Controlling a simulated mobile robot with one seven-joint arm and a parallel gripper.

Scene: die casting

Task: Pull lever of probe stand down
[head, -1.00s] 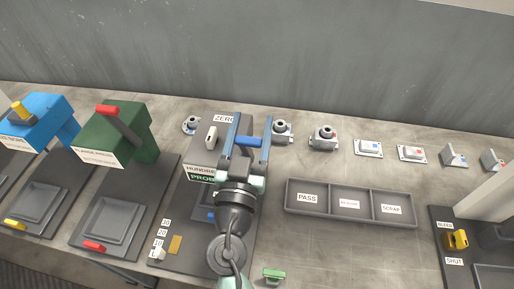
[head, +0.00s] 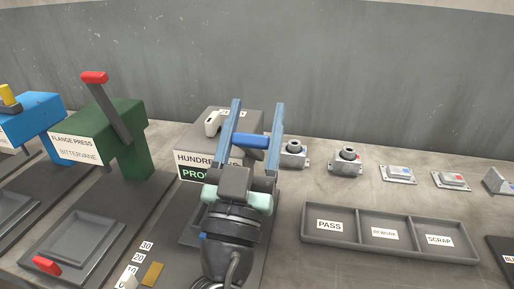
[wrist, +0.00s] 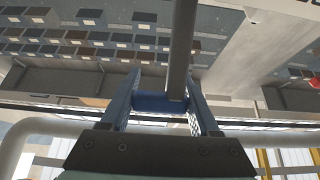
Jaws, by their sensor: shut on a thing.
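The probe stand is a grey box (head: 190,138) with a label reading "HUNDRE…" and "PRO…", partly hidden behind my gripper. Its lever has a blue handle (head: 251,141), seen between my fingers. In the wrist view the blue handle (wrist: 152,103) lies crosswise, and a grey rod (wrist: 181,50) runs up from it. My gripper (head: 257,104) is shut on the handle, with one blue finger at each end. The fingers also show in the wrist view (wrist: 162,80). The lower part of the stand is mostly hidden by my arm.
A green flange press (head: 130,125) with a red-tipped lever (head: 95,77) stands close on the left. A sorting tray (head: 375,255) marked PASS and SCRAP lies to the right. A white switch (head: 213,123) is on the stand's top. Several small fittings line the back.

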